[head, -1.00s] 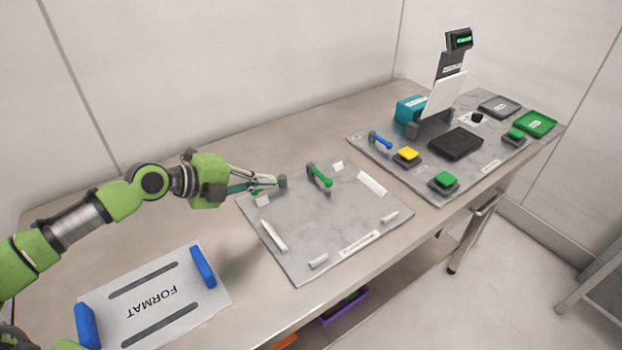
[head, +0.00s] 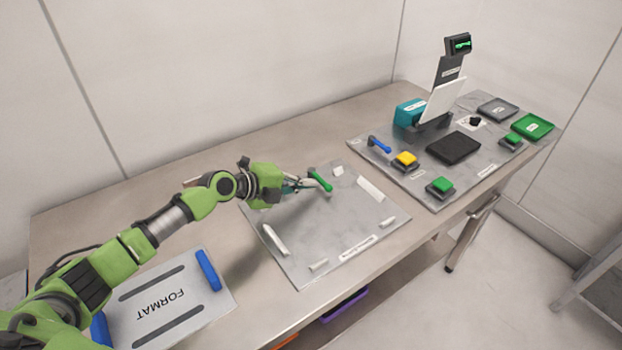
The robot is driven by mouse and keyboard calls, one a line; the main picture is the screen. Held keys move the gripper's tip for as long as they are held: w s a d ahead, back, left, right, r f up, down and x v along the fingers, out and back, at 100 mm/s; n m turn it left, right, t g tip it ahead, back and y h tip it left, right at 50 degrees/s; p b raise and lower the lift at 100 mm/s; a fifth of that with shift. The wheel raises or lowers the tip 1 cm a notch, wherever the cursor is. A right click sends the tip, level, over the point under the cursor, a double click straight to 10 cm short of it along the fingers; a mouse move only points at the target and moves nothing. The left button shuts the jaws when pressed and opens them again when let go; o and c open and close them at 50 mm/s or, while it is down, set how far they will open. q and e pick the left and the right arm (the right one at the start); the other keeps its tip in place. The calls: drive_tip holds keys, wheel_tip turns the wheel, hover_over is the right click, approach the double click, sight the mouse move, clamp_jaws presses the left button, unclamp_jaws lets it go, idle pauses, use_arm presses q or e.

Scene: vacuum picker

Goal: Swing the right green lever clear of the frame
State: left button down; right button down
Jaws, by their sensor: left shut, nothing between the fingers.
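The right green lever (head: 320,179) stands at the back edge of the grey marbled plate (head: 330,235), its handle slanting toward the front right. My left gripper (head: 318,184) is shut and empty, with its fingertips right beside the lever handle on its left. I cannot tell whether they touch it. My gripper and wrist hide the left lever's spot at the plate's back left. My right gripper is out of view.
White locating blocks, such as one at the front left (head: 276,240), line the plate. A FORMAT plate (head: 185,270) with blue handles lies at the front left. A second panel with a blue lever (head: 379,145), yellow button (head: 405,159) and green button (head: 440,186) stands at the right.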

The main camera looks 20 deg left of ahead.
use_arm(q)
drive_tip(key=shift+x, duration=0.75)
drive_tip(key=shift+r, duration=0.15)
